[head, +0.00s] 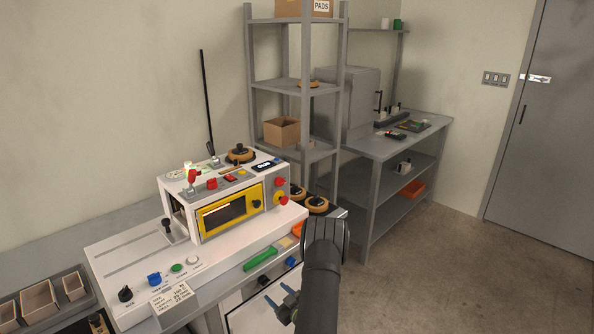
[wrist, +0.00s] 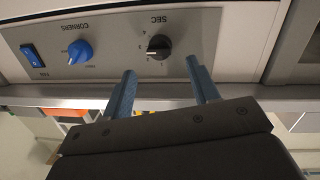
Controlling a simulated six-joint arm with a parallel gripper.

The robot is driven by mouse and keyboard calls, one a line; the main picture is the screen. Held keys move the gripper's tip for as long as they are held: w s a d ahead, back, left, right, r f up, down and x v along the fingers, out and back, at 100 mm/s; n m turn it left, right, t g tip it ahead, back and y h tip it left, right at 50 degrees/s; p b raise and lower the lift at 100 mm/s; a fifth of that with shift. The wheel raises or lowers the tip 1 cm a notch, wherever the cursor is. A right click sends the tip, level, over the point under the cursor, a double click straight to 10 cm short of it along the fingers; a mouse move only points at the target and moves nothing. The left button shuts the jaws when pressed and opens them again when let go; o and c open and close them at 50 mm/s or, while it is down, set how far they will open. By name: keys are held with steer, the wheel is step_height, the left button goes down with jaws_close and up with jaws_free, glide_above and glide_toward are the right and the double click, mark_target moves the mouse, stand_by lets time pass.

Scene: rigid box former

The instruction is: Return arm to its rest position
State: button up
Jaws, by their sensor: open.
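My arm reaches in from the bottom of the head view, and my gripper (head: 286,301) is low in front of the white box former (head: 120,262). In the wrist view my gripper (wrist: 160,68) has its two blue-grey fingers well apart with nothing between them. Beyond the fingertips is the machine's front panel, seen upside down, with a black SEC knob (wrist: 158,47), a blue CORNERS knob (wrist: 79,51) and a blue rocker switch (wrist: 33,54). I cannot tell the exact gap between fingertips and panel.
The machine's top unit has a yellow-framed window (head: 228,211) and red knobs. A green bar (head: 260,258) lies along its front. A tray of small cardboard boxes (head: 40,301) is at left. Grey shelving (head: 343,85) and a workbench (head: 368,150) stand behind. Floor (head: 450,265) at right is clear.

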steer(key=r+x, duration=0.1)
steer(key=x, duration=0.6)
steer(key=s+d+f+n+t, duration=0.1)
steer(key=s+d+n, duration=0.3)
steer(key=n, duration=0.4)
steer(key=shift+s+d+n, duration=0.25)
steer(key=shift+s+n, duration=0.05)
steer(key=shift+s, duration=0.45)
